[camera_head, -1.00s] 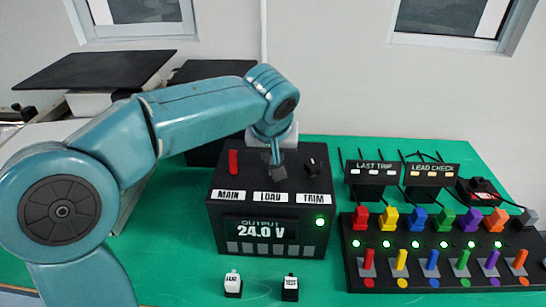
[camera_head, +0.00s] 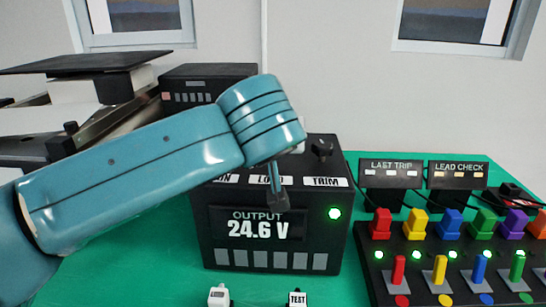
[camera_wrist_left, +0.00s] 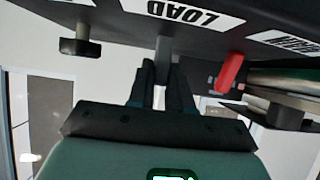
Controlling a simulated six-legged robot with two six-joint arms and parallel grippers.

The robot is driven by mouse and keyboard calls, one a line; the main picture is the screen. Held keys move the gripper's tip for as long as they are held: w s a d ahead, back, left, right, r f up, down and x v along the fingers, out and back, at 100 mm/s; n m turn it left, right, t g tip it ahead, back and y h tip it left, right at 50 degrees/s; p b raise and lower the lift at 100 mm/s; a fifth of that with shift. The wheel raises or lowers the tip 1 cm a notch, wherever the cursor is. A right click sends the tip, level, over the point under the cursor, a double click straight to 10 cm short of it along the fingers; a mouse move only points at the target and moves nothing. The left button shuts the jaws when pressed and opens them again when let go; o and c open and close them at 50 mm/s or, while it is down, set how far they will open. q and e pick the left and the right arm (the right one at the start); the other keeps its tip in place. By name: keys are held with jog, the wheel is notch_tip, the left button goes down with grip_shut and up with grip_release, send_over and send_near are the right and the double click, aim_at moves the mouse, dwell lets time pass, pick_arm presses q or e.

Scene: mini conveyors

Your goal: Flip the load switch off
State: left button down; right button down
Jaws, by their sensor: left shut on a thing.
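The black supply box (camera_head: 336,240) stands on the green mat with its display reading 24.6 V and a green lamp (camera_head: 334,213) lit. The LOAD label (camera_head: 262,180) is partly covered by my left gripper (camera_head: 278,190). In the left wrist view, the label is upside down, and the grey load switch lever (camera_wrist_left: 163,48) stands between my left gripper's dark fingers (camera_wrist_left: 158,78). The gripper is shut on the lever. Its tilt is hard to tell. The red main switch (camera_wrist_left: 231,72) shows beside it there; my arm hides it in the head view. My right gripper is not in view.
The trim knob (camera_head: 320,148) is right of my wrist. A board (camera_head: 375,285) with coloured plugs and levers stands to the right, below the LAST TRIP (camera_head: 391,168) and LEAD CHECK (camera_head: 458,169) panels. A white block (camera_head: 218,296) and the TEST block (camera_head: 297,298) sit in front.

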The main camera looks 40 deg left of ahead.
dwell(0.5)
pick_arm(q)
jog(key=c, duration=1)
grip_release()
jog(key=shift+c, duration=0.2)
jog(key=shift+s, duration=0.1)
jog(key=p+v, duration=0.2)
jog(key=v, duration=1.4)
jog(key=shift+d, duration=0.2)
jog(key=shift+s+f, duration=0.15)
jog(key=shift+f, duration=0.05)
